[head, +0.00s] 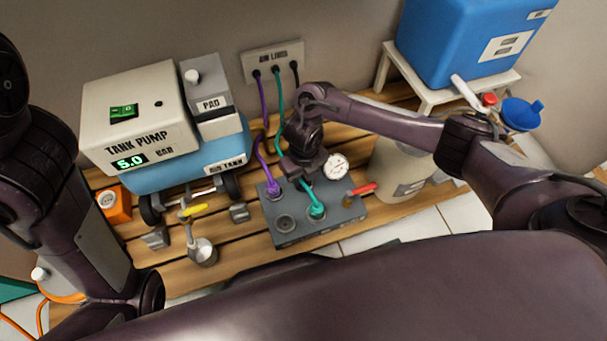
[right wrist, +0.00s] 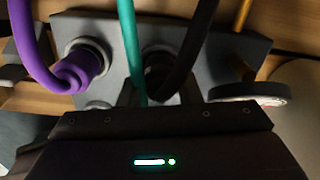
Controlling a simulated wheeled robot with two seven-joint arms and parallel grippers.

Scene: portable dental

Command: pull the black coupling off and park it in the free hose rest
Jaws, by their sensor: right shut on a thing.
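My right gripper (head: 304,176) is over the grey port block (head: 340,215), shut on the black coupling. In the right wrist view the coupling (right wrist: 158,68) shows darkly between the fingers (right wrist: 160,92), over the block's face, with the black hose (right wrist: 197,45) curving up from it. Whether it is still seated is hard to see. In the head view my gripper hides the coupling; the black hose (head: 295,76) shows near the wall. Small grey holders (head: 239,212) and (head: 155,238) stand on the slats and look like hose rests. My left gripper is out of view.
The purple hose (head: 260,150) and teal hose (head: 316,209) plug into the block beside my gripper. A gauge (head: 336,167) and red-handled valve (head: 362,189) are close on the right. The tank pump (head: 140,120) and a yellow-handled valve (head: 195,210) stand left.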

